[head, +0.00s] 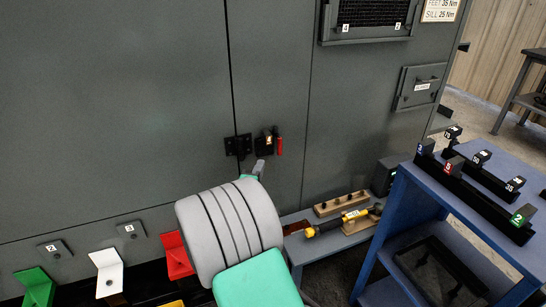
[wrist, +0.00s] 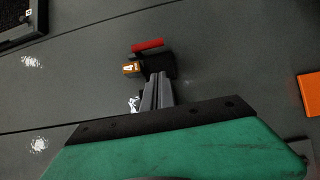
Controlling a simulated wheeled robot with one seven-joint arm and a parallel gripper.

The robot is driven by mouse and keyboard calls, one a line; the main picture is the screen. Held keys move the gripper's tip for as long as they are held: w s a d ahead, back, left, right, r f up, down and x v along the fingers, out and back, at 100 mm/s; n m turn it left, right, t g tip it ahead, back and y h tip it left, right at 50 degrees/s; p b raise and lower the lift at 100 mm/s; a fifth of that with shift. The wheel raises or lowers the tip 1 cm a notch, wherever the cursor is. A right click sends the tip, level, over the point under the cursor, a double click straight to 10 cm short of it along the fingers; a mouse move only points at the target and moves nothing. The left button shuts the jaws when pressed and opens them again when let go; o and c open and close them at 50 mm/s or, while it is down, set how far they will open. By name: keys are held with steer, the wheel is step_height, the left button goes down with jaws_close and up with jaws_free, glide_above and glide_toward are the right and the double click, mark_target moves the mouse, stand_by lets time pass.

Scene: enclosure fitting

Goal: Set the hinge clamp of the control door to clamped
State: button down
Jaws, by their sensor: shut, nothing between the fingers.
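The hinge clamp (head: 264,146) is a small black block on the grey enclosure front, beside a vertical seam. It has a red handle (head: 279,142) standing upright at its right side and an orange tag (head: 267,137). In the wrist view the red handle (wrist: 148,45) lies across the top of the black clamp body (wrist: 162,64), with the orange tag (wrist: 132,68) beside it. My gripper (head: 261,167) is just below the clamp, fingers shut and empty. In the wrist view the gripper (wrist: 158,80) overlaps the clamp's near edge; I cannot tell whether it touches.
A black hinge (head: 238,146) sits left of the clamp. A low bench (head: 295,250) with a yellow-and-black tool (head: 340,222) stands below right. A blue cart (head: 400,200) with numbered black parts is at right. Red, white and green brackets (head: 38,287) stand lower left.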

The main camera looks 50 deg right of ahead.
steer(key=d, duration=0.7)
steer(key=shift+w+d+p, duration=0.15)
steer(key=shift+p, duration=0.15)
steer(key=shift+n+b, duration=0.3)
steer(key=shift+b, duration=0.25)
